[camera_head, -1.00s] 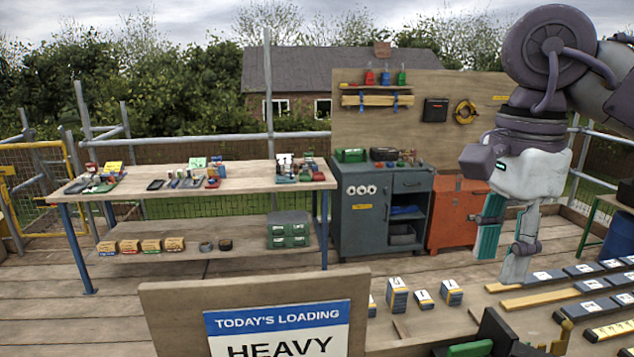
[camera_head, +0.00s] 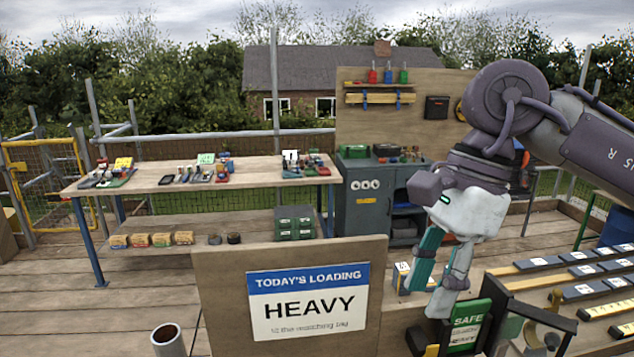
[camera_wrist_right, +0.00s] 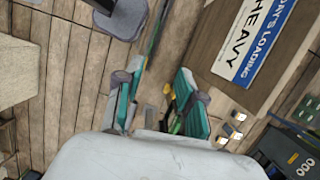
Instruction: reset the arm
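My right gripper (camera_head: 426,292) hangs from the right arm in the right half of the head view, fingers pointing down. The gripper is open and empty. My left gripper is not in view.
A board with a HEAVY loading sign (camera_head: 308,302) stands in front. A workbench (camera_head: 250,172) with small goods is at the back left, beside a grey cabinet (camera_head: 362,215). Rails with dark labelled blocks (camera_head: 582,271) lie at right. Planked floor left of the board is mostly clear.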

